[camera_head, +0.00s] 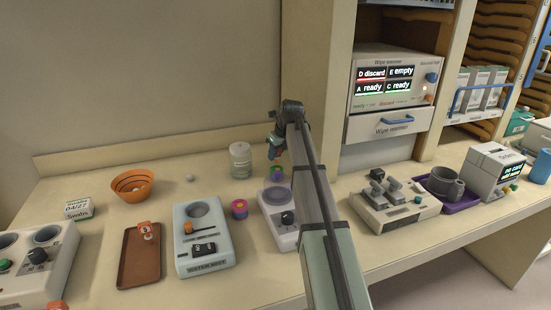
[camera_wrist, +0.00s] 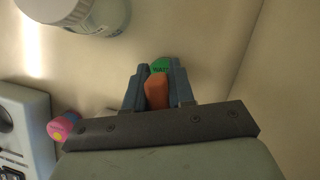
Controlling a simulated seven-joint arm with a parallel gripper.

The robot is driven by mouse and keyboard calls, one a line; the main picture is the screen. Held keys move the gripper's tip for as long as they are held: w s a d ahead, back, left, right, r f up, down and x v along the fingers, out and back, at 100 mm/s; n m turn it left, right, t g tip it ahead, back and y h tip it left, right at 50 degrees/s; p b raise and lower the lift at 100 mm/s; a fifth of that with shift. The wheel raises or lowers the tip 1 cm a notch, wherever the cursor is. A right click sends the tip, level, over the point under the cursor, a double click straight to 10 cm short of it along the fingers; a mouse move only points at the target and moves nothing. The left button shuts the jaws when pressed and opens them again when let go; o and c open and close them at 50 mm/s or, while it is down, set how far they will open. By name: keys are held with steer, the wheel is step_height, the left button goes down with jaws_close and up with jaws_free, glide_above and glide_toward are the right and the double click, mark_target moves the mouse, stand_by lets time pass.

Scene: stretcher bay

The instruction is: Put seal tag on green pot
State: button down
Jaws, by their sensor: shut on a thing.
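My gripper (camera_head: 276,146) is shut on a small orange piece, which I take to be the seal tag (camera_wrist: 157,91); the fingers hide its sides. A green round face with dark lettering (camera_wrist: 160,65) shows just beyond the fingertips in the wrist view. I cannot tell whether it belongs to the tag or to the pot. The gap between the held piece and the pot is unclear.
A clear jar with a white lid (camera_head: 240,160) stands left of my gripper. A pink and yellow pot (camera_head: 239,209) is nearer the front. A white device with a knob (camera_head: 279,217) stands close to the green pot. An orange bowl (camera_head: 131,186) and brown tray (camera_head: 139,266) are further left.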

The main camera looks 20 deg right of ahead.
steer(key=shift+f, duration=1)
steer(key=c, duration=1)
jaws_free()
steer(key=shift+f, duration=0.1)
steer(key=shift+o, duration=0.2)
steer(key=v, duration=1.2)
